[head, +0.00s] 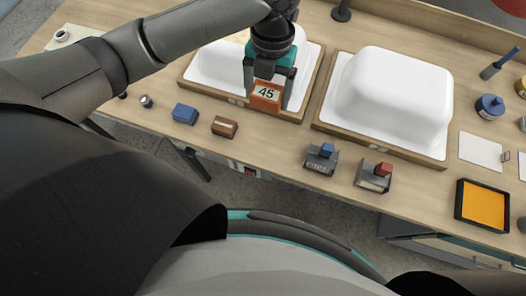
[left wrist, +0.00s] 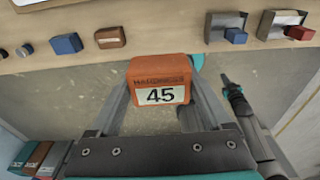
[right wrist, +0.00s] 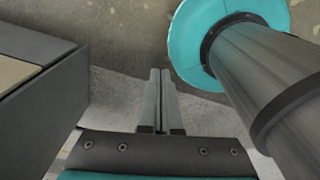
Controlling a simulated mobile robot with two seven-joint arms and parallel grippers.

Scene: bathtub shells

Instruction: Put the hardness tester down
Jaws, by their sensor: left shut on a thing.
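The hardness tester (head: 266,95) is a small orange block with a white label reading 45. My left gripper (head: 267,98) is shut on it, with a finger at each side. In the head view it overlaps the front edge of the left shell's board. The left wrist view also shows the tester (left wrist: 160,85) between the fingers, with grey floor behind it and the bench edge beyond, so it is held up in the air. My right gripper (right wrist: 160,75) shows only in the right wrist view, its fingers together with nothing between them, above the floor.
Two white bathtub shells, left (head: 215,65) and right (head: 395,90), sit on wood-edged boards on the bench (head: 265,140). Blue (head: 185,113) and brown (head: 224,126) blocks, two small grey devices (head: 321,158) (head: 375,177) and an orange-filled tray (head: 482,204) stand along the front. Bare bench lies between them.

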